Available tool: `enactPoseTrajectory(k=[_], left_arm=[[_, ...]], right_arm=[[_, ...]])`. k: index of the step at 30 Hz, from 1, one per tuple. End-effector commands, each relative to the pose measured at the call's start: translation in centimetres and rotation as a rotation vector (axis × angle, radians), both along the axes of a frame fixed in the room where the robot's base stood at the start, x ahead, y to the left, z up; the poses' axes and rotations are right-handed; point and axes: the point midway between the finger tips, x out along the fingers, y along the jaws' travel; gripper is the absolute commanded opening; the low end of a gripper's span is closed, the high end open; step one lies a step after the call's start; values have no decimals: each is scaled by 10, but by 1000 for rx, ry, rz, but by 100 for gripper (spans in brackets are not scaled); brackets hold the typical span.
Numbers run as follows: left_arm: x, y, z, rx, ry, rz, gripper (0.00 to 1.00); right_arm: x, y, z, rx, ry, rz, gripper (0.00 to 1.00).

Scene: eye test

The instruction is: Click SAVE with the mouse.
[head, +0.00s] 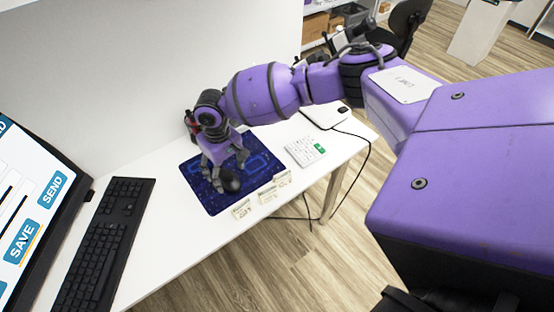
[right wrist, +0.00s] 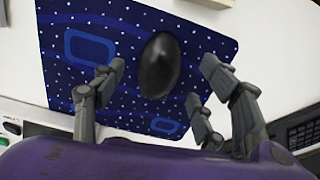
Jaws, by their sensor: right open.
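The black mouse (head: 230,181) lies on the dark blue patterned mouse pad (head: 262,161). My right gripper (head: 227,171) is open above the pad, with its fingers close around the mouse. In the right wrist view the mouse (right wrist: 160,66) shows between the spread fingertips (right wrist: 160,78), with gaps on both sides; contact cannot be told. The monitor (head: 24,200) at the left edge shows a blue SAVE button (head: 22,242) with a thin orange line along its lower right edge, and a SEND button (head: 52,190). No pointer can be made out. My left gripper is out of view.
A black keyboard (head: 105,240) lies between monitor and pad. A dark cable (head: 366,160) hangs over the desk's right end.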

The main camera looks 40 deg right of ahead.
Motion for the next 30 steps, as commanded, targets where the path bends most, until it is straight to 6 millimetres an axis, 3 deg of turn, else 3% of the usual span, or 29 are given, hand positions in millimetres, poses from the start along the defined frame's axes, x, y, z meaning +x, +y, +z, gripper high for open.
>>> enactPoseTrajectory(k=[1, 6, 12, 30], left_arm=[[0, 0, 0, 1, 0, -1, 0], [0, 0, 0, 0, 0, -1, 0], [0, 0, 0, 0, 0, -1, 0], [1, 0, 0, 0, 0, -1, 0]], right_arm=[[2, 0, 14, 1, -6, 1, 66], [2, 0, 50, 1, -6, 1, 66], [1, 0, 74, -1, -3, 1, 66], [1, 0, 80, -1, -2, 0, 66]])
